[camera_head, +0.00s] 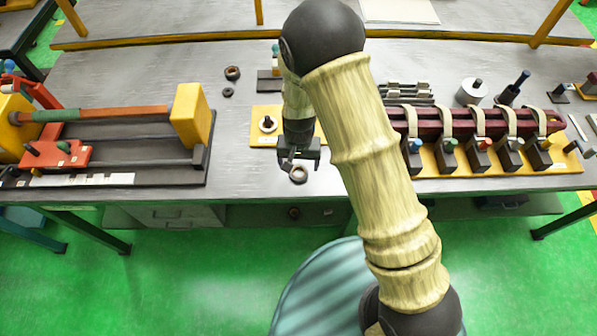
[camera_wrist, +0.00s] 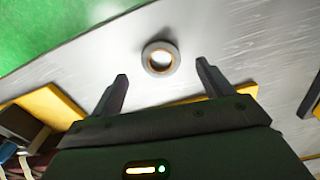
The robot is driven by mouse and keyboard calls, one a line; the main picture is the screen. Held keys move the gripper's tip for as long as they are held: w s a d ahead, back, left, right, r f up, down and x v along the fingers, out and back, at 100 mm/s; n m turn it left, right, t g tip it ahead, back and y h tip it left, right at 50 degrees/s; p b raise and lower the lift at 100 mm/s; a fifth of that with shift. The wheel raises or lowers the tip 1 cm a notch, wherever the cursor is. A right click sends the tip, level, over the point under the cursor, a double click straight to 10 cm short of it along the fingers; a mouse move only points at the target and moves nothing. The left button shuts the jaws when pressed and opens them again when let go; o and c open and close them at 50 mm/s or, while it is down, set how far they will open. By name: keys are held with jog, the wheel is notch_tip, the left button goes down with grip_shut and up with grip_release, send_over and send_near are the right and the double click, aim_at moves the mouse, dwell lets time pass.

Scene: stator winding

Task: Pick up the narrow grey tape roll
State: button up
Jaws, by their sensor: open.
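A grey tape roll (camera_head: 298,174) with a brownish inner core lies flat on the grey workbench near its front edge. In the wrist view the same roll (camera_wrist: 160,58) lies ahead of my gripper (camera_wrist: 162,80), roughly centred between the fingertips and apart from them. My gripper (camera_head: 299,152) is open and empty, above the bench and just behind the roll in the head view. The fingers do not touch the roll.
A yellow plate (camera_head: 262,139) with a ring-shaped part (camera_head: 267,124) lies behind my gripper. Two dark rings (camera_head: 232,73) (camera_head: 228,92) lie farther back. A winding machine (camera_head: 190,118) stands left; a rack with dark red bars (camera_head: 480,122) stands right. Bare bench lies left of the roll.

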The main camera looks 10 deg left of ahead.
aim_at(298, 176)
jog(key=shift+s+f+p, duration=0.1)
jog(key=shift+f+p, duration=0.6)
jog(key=shift+f, duration=1.5)
jog(key=c, duration=1.1)
jog(key=shift+o, duration=0.2)
jog(key=shift+r, duration=0.1)
notch_tip(298, 176, up, 10)
jog(key=b, duration=0.2)
